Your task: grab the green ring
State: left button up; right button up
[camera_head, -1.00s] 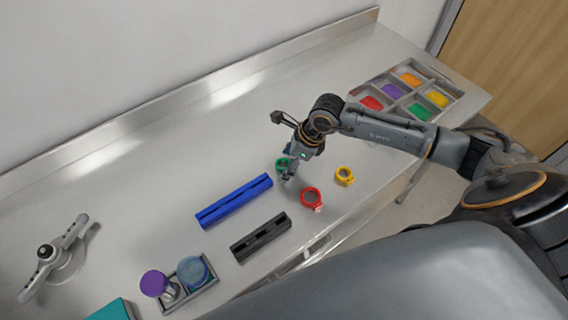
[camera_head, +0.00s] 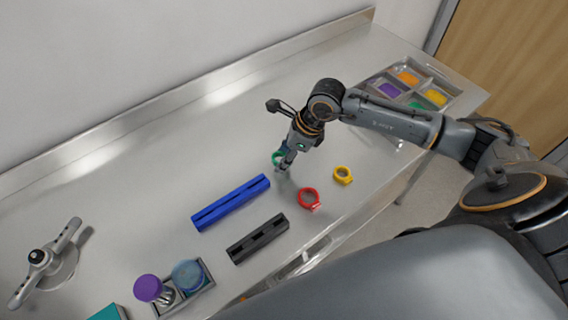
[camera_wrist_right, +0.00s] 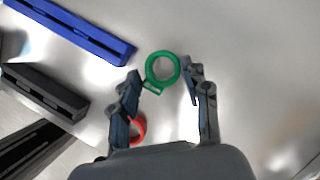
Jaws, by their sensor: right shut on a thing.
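The green ring (camera_head: 277,158) lies on the metal table, partly hidden by my right gripper (camera_head: 284,167) in the head view. In the right wrist view the green ring (camera_wrist_right: 163,54) has a small tab and sits between the fingertips of my right gripper (camera_wrist_right: 163,84). The gripper is shut on it, with one finger on each side. I cannot tell that it is lifted off the table. My left gripper is in neither view.
A red ring (camera_head: 308,198) and a yellow ring (camera_head: 343,175) lie nearby. A blue slotted bar (camera_head: 231,202) and a black slotted bar (camera_head: 258,238) lie to the left. A compartment tray (camera_head: 432,84) with coloured pieces stands at the back right. The table's back is clear.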

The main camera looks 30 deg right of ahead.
jog(key=s+d+r+b, duration=0.5)
jog(key=s+d+r, duration=0.3)
jog(key=d, duration=0.3)
jog(key=shift+s+r+b, duration=0.3)
jog(key=shift+s+r, duration=0.05)
jog(key=shift+r, duration=0.5)
